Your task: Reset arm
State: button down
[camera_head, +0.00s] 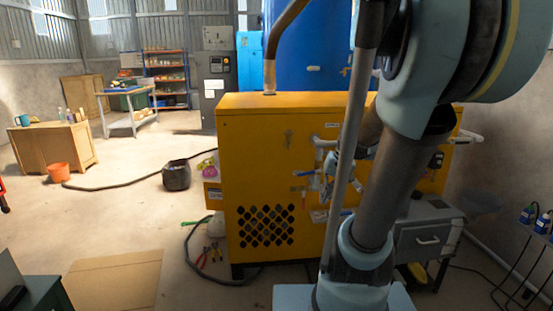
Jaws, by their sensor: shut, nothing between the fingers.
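My arm fills the right half of the view, with a large pale blue joint at the top right and a dark grey link running down to its pale blue base. Behind that link, a further part of my arm reaches toward the pipes on the yellow machine (265,130). My gripper (328,187) appears small at its end, shut and empty, in front of the machine's face. It is partly hidden by a grey upright and my arm. I cannot tell whether it touches the pipes or the blue-handled valve (304,173) beside it.
A blue tank (310,55) stands behind the machine. A grey drawer unit (428,238) is close on the right. A black hose, pliers (208,254) and a black bin (176,175) lie or stand left of the machine. The floor farther left is mostly clear, with a cardboard sheet (115,280).

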jog(key=s+d+f+h, duration=0.1)
jog(key=s+f, duration=0.1)
jog(key=s, duration=0.4)
jog(key=s+d+f+n+h, duration=0.1)
jog(key=s+f+h, duration=0.1)
jog(key=s, duration=0.3)
jog(key=shift+s+f+n, duration=0.25)
jog(key=shift+s+n, duration=0.05)
jog(key=shift+s, duration=0.1)
jog(key=c, duration=2)
grip_release()
jog(key=shift+d, duration=0.2)
jog(key=shift+o, duration=1.2)
jog(key=shift+w+r, duration=0.1)
jog(key=shift+r, duration=0.1)
notch_tip(320, 180, up, 18)
jog(key=m+g, duration=0.2)
jog(key=m, duration=1.5)
send_over(310, 173)
jog(key=a, duration=0.2)
notch_tip(310, 173, down, 17)
jog(key=shift+w+f, duration=0.1)
jog(key=shift+w, duration=0.05)
